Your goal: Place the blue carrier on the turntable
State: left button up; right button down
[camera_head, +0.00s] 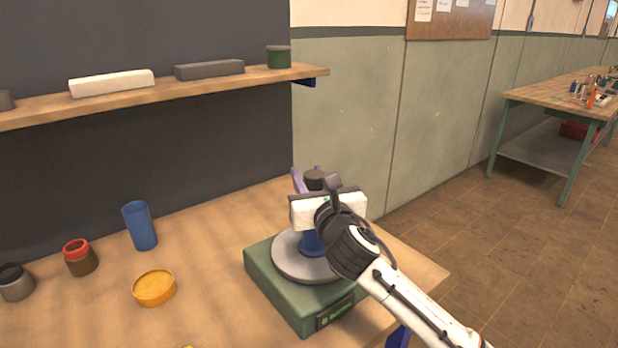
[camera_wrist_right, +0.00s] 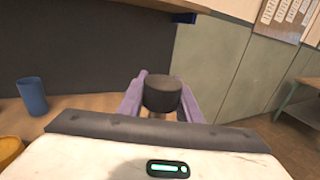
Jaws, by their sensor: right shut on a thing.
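The turntable (camera_head: 285,263) has a green base and a round grey disc, and stands at the right end of the bench. My right gripper (camera_head: 313,180) is over the disc, with its purple fingers closed around a dark-topped piece. The dark top (camera_wrist_right: 162,92) shows between the fingers in the right wrist view. Below the white gripper body, the blue lower part of the blue carrier (camera_head: 311,243) shows at the disc and appears to touch it. The gripper hides the carrier's middle. My left gripper is in neither view.
On the wooden bench (camera_head: 215,235), left of the turntable, are a blue cup (camera_head: 140,226), a yellow round dish (camera_head: 154,288), a red-topped jar (camera_head: 80,257) and a grey jar (camera_head: 15,282). A shelf (camera_head: 200,86) crosses the dark back panel above.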

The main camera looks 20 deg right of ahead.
jog(key=shift+r, duration=0.15)
jog(key=c, duration=1.3)
grip_release()
jog(key=shift+f, duration=0.2)
jog(key=shift+r, duration=0.2)
jog(key=s, duration=1.2)
jog(key=shift+a, duration=0.25)
